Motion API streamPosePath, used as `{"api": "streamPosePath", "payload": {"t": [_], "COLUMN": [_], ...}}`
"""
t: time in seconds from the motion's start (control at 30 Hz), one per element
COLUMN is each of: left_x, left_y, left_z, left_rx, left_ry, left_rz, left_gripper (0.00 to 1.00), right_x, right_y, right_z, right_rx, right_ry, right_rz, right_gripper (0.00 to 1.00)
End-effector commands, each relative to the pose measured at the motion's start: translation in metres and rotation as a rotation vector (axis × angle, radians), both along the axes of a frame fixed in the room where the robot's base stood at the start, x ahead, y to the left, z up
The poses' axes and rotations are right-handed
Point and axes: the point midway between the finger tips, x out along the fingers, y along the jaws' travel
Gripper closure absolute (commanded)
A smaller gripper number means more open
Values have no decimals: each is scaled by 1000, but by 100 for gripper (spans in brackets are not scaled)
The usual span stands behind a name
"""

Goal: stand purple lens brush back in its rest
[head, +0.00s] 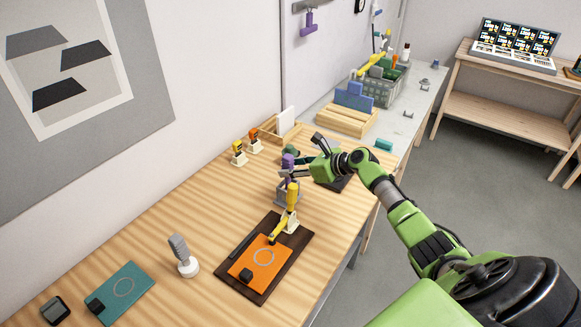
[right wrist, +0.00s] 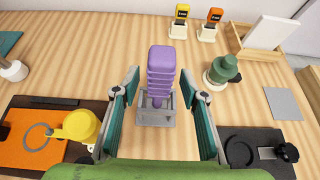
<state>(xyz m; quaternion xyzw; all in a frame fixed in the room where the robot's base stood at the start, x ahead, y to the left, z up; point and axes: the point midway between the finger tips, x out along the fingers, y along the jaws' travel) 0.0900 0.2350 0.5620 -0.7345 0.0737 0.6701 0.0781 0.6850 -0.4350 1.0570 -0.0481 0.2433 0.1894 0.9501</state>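The purple lens brush (right wrist: 160,75) has a ribbed purple body and stands upright at a small grey rest (right wrist: 157,113) on the wooden table. I cannot tell whether its lower end is seated in the rest. In the head view the brush's purple top (head: 288,160) shows just left of my right gripper (head: 294,173), with the rest (head: 287,192) below. In the right wrist view the fingers of my right gripper (right wrist: 160,97) are apart, one on each side of the brush, with visible gaps. My left gripper is not in view.
A yellow enlarger (head: 288,215) on a dark board with an orange easel (head: 262,258) stands close in front. A green bottle-like item (right wrist: 222,70) and dark board are on the other side. Wooden trays and a grey crate (head: 385,90) stand farther back.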

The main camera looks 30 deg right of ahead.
Motion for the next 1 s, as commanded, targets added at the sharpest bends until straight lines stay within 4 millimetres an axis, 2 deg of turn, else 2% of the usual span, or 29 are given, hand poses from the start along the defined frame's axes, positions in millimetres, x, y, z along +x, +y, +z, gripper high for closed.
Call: {"api": "streamPosePath", "payload": {"t": [0.47,1.0], "left_x": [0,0], "left_y": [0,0], "left_z": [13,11], "left_rx": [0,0], "left_ry": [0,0], "left_rz": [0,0], "left_gripper": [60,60], "right_x": [-16,-34], "right_y": [-6,-14], "right_z": [11,19], "right_rx": [-1,-1], "right_ry": [1,1], "right_rz": [0,1], "right_gripper": [60,60]}}
